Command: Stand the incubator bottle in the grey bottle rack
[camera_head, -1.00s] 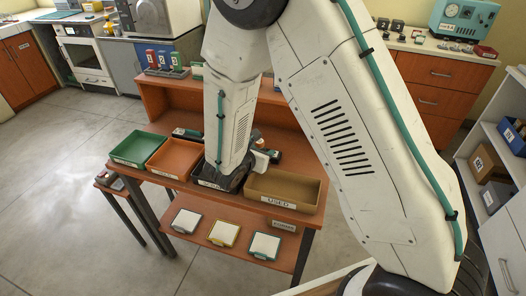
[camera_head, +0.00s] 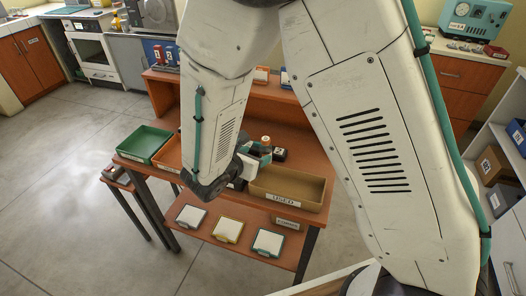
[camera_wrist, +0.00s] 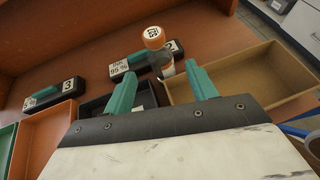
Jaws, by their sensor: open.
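A bottle with an orange-rimmed cap and a white label on top (camera_wrist: 155,38) stands upright on the orange-brown bench in the wrist view. It also shows as a small cap and body in the head view (camera_head: 266,141). My gripper (camera_wrist: 163,76) is open, with its two teal fingers pointing toward the bottle. The bottle appears between and slightly beyond the fingertips; I cannot tell whether they touch it. In the head view my gripper (camera_head: 257,150) is beside the bottle, partly hidden by my arm. I cannot identify a grey bottle rack in either view.
Black numbered blocks (camera_wrist: 57,95) lie near the bottle. A tan tray (camera_wrist: 240,78) is right of it; orange and green trays (camera_head: 143,144) are left. A raised shelf stands behind. Framed pads (camera_head: 228,230) lie on the lower shelf. Floor at left is clear.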

